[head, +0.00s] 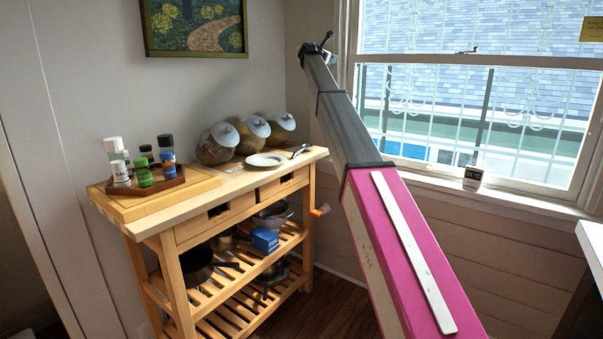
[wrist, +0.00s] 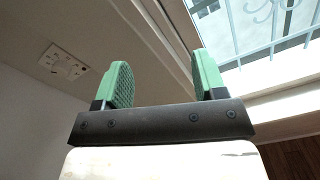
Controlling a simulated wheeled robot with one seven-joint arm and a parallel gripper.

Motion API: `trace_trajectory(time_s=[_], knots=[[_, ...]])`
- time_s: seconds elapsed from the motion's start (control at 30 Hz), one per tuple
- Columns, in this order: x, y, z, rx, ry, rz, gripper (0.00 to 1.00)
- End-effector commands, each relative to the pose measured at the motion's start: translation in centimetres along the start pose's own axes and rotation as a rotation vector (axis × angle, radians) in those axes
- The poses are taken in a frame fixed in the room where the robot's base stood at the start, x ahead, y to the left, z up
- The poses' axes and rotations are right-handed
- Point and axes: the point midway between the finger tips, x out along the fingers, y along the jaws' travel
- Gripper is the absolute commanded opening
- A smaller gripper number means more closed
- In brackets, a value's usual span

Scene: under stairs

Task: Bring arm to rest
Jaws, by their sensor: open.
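My gripper (wrist: 160,82) shows in the wrist view with two green-padded fingers standing apart and nothing between them. Past the fingers are a pale wall and part of the window. In the head view my arm, grey and magenta, extends from the lower right up toward the window's left edge. The gripper end (head: 318,47) is small there, beside the window frame and above the cart, and its fingers are hard to make out.
A white surface edge (head: 592,250) is at right.

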Motion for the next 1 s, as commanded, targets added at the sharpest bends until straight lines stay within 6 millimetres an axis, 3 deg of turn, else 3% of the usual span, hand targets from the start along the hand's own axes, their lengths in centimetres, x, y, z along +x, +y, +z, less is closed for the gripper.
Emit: trace_trajectory(time_s=[0.23, 0.53, 0.77, 1.0], knots=[[-0.3, -2.9, -3.6, 0.068, 0.045, -0.024, 0.65], [-1.5, -9.3, -11.5, 0.225, 0.145, -0.087, 0.65], [-4.3, -18.8, -22.0, 0.447, 0.272, -0.212, 0.65], [-9.0, -29.4, -32.6, 0.705, 0.390, -0.400, 0.65]])
